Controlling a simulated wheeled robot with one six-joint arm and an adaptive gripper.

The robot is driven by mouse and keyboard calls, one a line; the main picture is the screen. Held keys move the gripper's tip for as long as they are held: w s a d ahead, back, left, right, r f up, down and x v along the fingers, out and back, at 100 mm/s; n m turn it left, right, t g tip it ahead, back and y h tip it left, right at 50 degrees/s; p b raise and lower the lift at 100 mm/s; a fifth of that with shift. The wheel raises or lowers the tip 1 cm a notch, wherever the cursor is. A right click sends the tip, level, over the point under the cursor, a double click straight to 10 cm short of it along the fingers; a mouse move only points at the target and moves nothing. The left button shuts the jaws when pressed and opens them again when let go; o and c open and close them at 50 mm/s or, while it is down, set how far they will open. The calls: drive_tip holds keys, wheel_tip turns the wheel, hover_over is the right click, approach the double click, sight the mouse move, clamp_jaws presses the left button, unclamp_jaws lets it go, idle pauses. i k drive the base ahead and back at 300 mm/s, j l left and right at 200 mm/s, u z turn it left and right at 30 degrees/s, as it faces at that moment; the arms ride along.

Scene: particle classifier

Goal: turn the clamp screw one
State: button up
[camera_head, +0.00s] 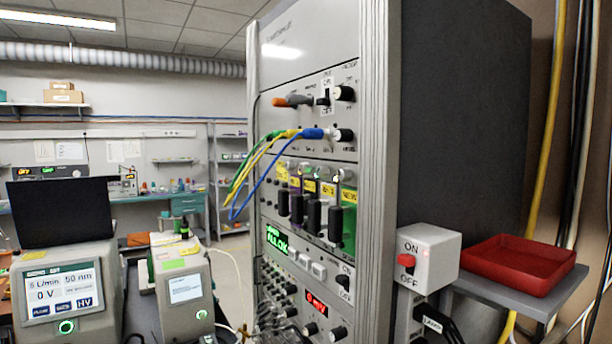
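No part that I can surely name as clamp screw one shows in the head view. The tall grey instrument rack (377,150) stands at the centre, seen at an angle. Several black upright handles (314,216) hang in a row on its front, with small metal parts above them and yellow labels between. Whether any of these metal parts is a clamp screw, I cannot tell. Shiny fittings at the rack's lower left are crowded and too small to make out. My gripper is not in view.
Green, yellow and blue cables (252,180) bulge out from the rack's front. An ON/OFF switch box (436,249) and a red tray (545,284) on a grey shelf are at right. Two bench instruments (62,292) (185,289) stand at left. Some floor shows between them and the rack.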

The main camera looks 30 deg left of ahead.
sight(289, 166)
drive_tip(key=u, duration=0.85)
